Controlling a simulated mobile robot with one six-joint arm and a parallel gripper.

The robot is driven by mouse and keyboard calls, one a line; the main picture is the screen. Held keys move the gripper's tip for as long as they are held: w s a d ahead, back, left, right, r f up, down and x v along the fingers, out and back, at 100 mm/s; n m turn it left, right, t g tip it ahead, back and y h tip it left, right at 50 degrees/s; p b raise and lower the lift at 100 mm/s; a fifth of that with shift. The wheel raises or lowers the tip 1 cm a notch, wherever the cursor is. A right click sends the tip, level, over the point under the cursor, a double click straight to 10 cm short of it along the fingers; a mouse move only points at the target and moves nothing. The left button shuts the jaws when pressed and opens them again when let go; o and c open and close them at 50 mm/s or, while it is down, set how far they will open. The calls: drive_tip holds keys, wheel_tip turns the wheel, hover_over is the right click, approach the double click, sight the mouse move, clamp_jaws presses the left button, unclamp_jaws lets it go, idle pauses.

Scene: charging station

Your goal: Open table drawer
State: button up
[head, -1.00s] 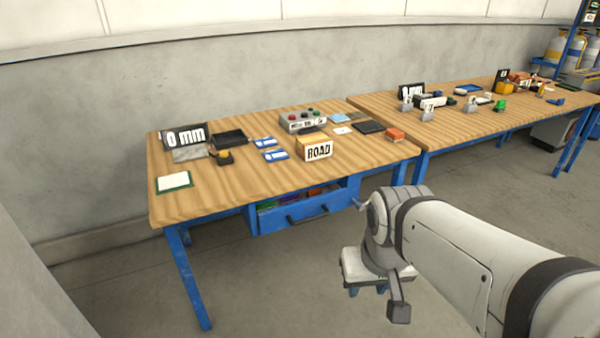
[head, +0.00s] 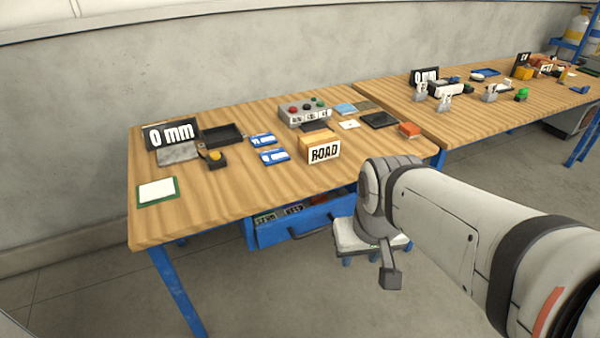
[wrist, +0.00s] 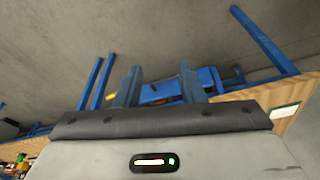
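The blue table drawer (head: 275,236) hangs under the front of the near wooden table (head: 225,205). It stands partly pulled out, with small items showing inside over its front panel. Its dark bar handle (head: 311,228) is on the front. In the wrist view, the drawer (wrist: 160,92) appears beyond and between the two fingers of my gripper (wrist: 158,76). The fingers are apart and hold nothing. No contact with the handle shows.
A blue table leg (head: 178,290) stands at the front left. The tabletop holds a ROAD box (head: 319,148), a button box (head: 304,112) and several small items. Floor in front is clear.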

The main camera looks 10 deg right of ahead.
drive_tip(key=w+d+f+n+t+b, duration=0.25)
drive_tip(key=w+f+n+b, duration=0.35)
drive_tip(key=w+f, duration=0.4)
drive_tip(key=w+d+f+n+t+b, duration=0.2)
drive_tip(key=w+f+n+t+b, duration=0.2)
drive_tip(key=w+f+b, duration=0.55)
drive_tip(key=n+t+y+b, duration=0.2)
drive_tip(key=n+t+b, duration=0.1)
drive_tip(key=n+b, duration=0.35)
approach(315, 229)
drive_tip(key=d+r, duration=0.2)
drive_tip(key=d, duration=0.1)
wheel_tip(315, 229, down, 6)
drive_tip(key=w+a+n+t+y+b, duration=0.2)
drive_tip(key=n+t+y+b, duration=0.1)
drive_tip(key=n, duration=0.2)
drive_tip(key=b+x, duration=0.1)
drive_tip(key=x, duration=0.6)
drive_tip(key=shift+w+a+f, duration=0.1)
drive_tip(key=shift+a+f, duration=0.05)
drive_tip(key=shift+f, duration=0.05)
drive_tip(key=shift+c, duration=0.5)
clamp_jaws()
drive_tip(key=shift+a, duration=0.1)
